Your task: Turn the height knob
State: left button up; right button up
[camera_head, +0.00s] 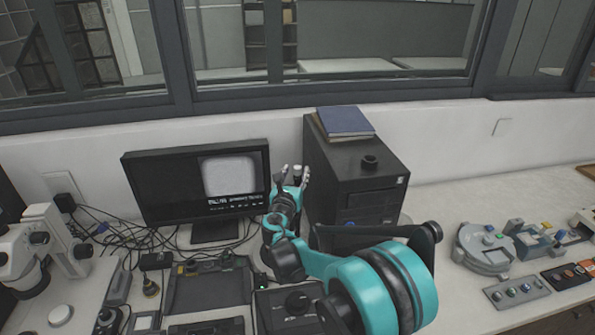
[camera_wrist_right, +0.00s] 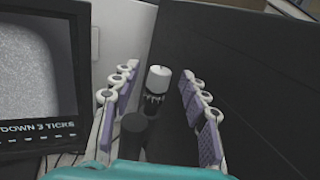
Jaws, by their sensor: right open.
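A small upright knob with a white cap and a dark ribbed lower part (camera_wrist_right: 157,80) stands between my right fingers in the right wrist view; I take it to be the height knob. A dark round post (camera_wrist_right: 134,133) is nearer the camera, just below it. My right gripper (camera_wrist_right: 159,72) is open, with one finger on each side of the knob and a visible gap to both. In the head view my right gripper (camera_head: 295,173) is between the monitor and the black tower, and the knob is hard to make out there. My left gripper is not in view.
The monitor (camera_head: 162,184) stands left of the gripper; its screen reads "DOWN 3 TICKS" in the wrist view (camera_wrist_right: 38,126). The black tower (camera_head: 325,180) is close on the right, with a blue book (camera_head: 345,122) on top. A microscope (camera_head: 45,235) and cables are at left.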

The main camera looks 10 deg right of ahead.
aim_at(298, 170)
jog(key=shift+x, duration=1.55)
grip_shut()
jog(key=shift+d+n+t+y+b, duration=0.15)
jog(key=shift+n+t+y, duration=0.1)
jog(key=shift+n+y, duration=0.4)
jog(key=shift+d+n+t+y+b, duration=0.15)
jog(key=shift+n+t+y, duration=0.15)
jog(key=shift+y, duration=0.55)
jog(key=shift+a+n+y, duration=0.1)
jog(key=shift+n+y, duration=0.6)
jog(key=shift+y, duration=0.35)
jog(key=shift+a+n+y, duration=0.15)
jog(key=shift+n+y, duration=0.5)
jog(key=shift+y, duration=0.4)
grip_release()
jog(key=shift+s, duration=0.1)
jog(key=s, duration=1.2)
